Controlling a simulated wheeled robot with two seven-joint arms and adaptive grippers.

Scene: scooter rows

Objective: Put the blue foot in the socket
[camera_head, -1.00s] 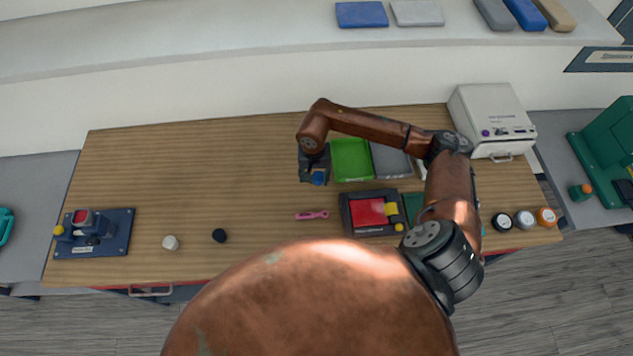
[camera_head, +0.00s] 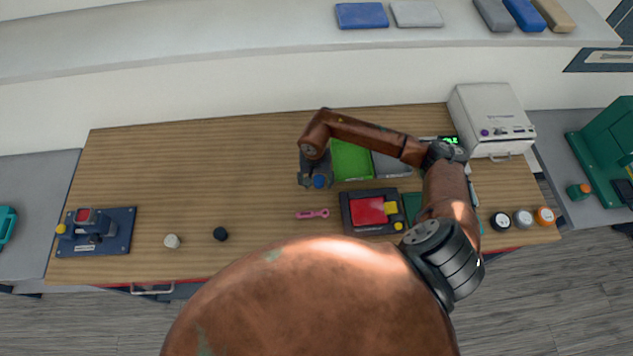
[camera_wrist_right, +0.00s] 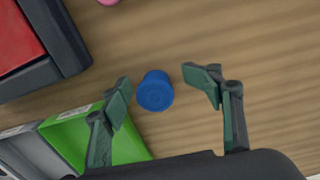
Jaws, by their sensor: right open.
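The blue foot (camera_head: 319,181) is a small round blue piece on the wooden table, left of the red-and-black fixture. It also shows in the right wrist view (camera_wrist_right: 155,91), between the two fingertips with gaps on both sides. My right gripper (camera_wrist_right: 157,80) is open and empty, with its fingers on either side of the blue foot. In the head view it points down over the foot. I cannot tell how high the fingertips are above the table. I cannot tell for certain which part is the socket. My left gripper is not in view.
A black fixture with a red panel (camera_head: 369,211) stands right of the gripper, and a green tray (camera_head: 351,160) lies behind it. A pink tool (camera_head: 313,214) lies in front. A blue press-like device (camera_head: 96,230) is at far left. The table's left middle is clear.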

